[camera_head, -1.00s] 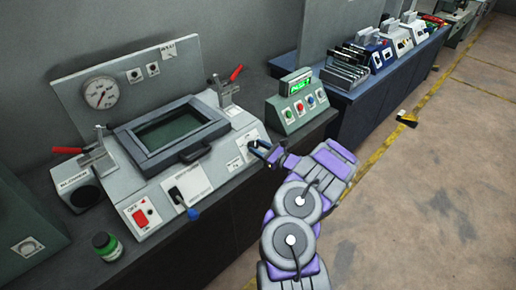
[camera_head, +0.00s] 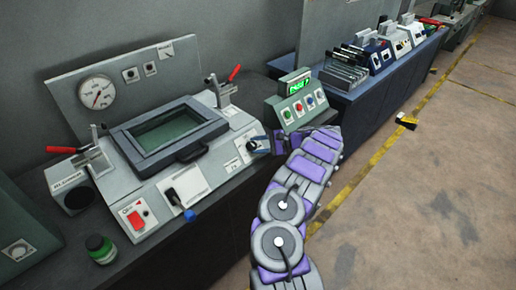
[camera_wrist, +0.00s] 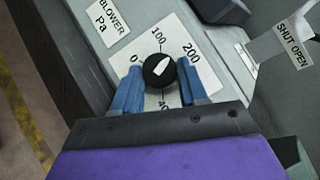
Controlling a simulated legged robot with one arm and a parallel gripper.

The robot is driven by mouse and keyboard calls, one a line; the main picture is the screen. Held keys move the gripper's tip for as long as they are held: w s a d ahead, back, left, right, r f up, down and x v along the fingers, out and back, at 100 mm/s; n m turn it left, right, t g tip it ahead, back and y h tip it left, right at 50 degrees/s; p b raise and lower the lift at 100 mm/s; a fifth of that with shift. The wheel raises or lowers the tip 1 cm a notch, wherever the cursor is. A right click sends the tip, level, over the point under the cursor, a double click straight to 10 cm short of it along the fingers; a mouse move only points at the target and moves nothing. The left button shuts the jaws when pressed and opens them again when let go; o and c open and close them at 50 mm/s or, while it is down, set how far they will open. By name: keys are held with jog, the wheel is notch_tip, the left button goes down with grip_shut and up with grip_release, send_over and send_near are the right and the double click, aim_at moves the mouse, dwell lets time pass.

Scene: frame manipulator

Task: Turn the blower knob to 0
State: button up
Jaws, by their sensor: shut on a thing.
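The blower knob (camera_wrist: 159,70) is round and black with a white pointer. In the wrist view its pointer aims up and right, between the 100 and 200 marks. The white dial plate (camera_wrist: 160,33) around it carries 0 at the left, 100 at the top, 200 at the right and a partly covered 40 mark below. My gripper (camera_wrist: 160,76) has one blue finger on each side of the knob and is shut on it. In the head view my gripper (camera_head: 261,144) is at the right end of the grey machine's (camera_head: 187,188) sloped front, where the knob is mostly hidden.
A green box with a lit display (camera_head: 297,98) stands just right of my gripper. A "SHUT OPEN" label (camera_wrist: 293,43) is at the wrist view's right. A blue-ended lever (camera_head: 188,213) and red switch (camera_head: 136,218) are farther left.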

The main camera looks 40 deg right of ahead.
jog(key=n+g, duration=0.1)
jog(key=n, duration=0.1)
jog(key=n+g, duration=0.2)
jog(key=n, duration=0.1)
jog(key=shift+w+r+n+h, duration=0.2)
jog(key=shift+n+h, duration=0.1)
jog(key=n+g, duration=0.1)
jog(key=n+g+h, duration=0.1)
jog(key=n, duration=0.1)
jog(key=n+g+h, duration=0.1)
jog(key=shift+w+a+r+n, duration=0.15)
jog(key=shift+r+n, duration=0.1)
jog(key=shift+n, duration=0.05)
jog(key=n+h, duration=0.1)
jog(key=n, duration=0.1)
jog(key=n+g+h, duration=0.1)
jog(key=n+h, duration=0.1)
jog(key=shift+a+r, duration=0.15)
jog(key=shift+a, duration=0.2)
jog(key=shift+a+n+g+h, duration=0.1)
jog(key=shift+n+g+h, duration=0.3)
jog(key=shift+n+h, duration=0.8)
jog(key=o, duration=1.1)
jog(key=shift+c, duration=0.2)
jog(key=shift+r, duration=0.1)
